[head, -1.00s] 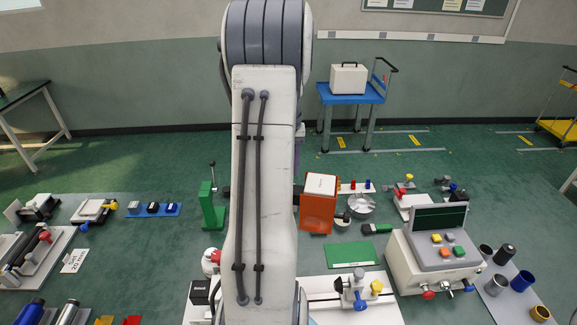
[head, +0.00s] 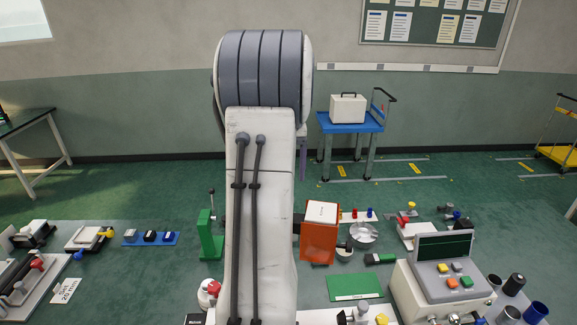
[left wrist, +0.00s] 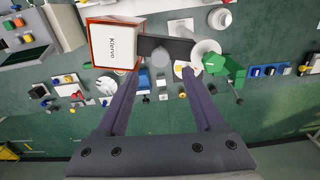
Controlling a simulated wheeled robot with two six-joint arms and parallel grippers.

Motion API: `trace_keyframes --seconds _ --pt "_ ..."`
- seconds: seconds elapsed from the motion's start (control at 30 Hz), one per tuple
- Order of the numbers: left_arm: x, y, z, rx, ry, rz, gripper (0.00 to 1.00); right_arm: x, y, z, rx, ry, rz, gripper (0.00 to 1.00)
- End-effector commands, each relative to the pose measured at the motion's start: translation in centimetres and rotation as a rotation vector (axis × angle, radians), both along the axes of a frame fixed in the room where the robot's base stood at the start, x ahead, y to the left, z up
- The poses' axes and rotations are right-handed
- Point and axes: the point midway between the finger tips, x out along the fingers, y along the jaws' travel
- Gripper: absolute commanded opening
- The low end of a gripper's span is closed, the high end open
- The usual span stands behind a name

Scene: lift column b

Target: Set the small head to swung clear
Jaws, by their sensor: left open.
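The small head looks to be the orange box with a white labelled top (head: 320,235), on a dark arm. In the left wrist view the orange-edged head (left wrist: 112,45) is at upper left, its dark arm (left wrist: 168,47) reaching right to a pale round part (left wrist: 206,50). A green stand with a lever (left wrist: 226,67) is beside that, also seen in the head view (head: 210,238). My left gripper (left wrist: 163,72) is open and empty; its fingertips appear just below the dark arm in the picture, with no clear contact. The head view hides it behind my arm. My right gripper is not in view.
A grey control console (head: 445,282) stands to the right of the head. A green mat (head: 355,287) lies in front of the head. Several small fixtures and cups lie around. A blue trolley (head: 350,122) stands farther back, with open green floor before it.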

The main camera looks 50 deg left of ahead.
Motion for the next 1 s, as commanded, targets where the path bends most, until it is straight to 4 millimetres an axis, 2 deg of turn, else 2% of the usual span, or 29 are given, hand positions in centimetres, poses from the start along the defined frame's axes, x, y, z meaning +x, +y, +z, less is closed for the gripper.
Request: trace_keyframes --seconds 0.1,0.3,0.87,0.97,1.0 --pt "0.1 0.1 1.9 0.003 -0.004 0.000 0.69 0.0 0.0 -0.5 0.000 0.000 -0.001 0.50" --pt "0.0 0.0 3.4 0.001 -0.001 0.001 0.69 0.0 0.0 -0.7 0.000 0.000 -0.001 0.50" --pt "0.0 0.0 3.5 -0.001 0.001 0.000 0.69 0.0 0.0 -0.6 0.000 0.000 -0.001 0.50" --pt "0.4 -1.0 3.2 -0.002 -0.001 -0.023 0.69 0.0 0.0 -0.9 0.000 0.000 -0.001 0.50" --pt "0.9 -1.9 2.9 -0.002 -0.002 -0.049 0.69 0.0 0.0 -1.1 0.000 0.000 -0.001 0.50"
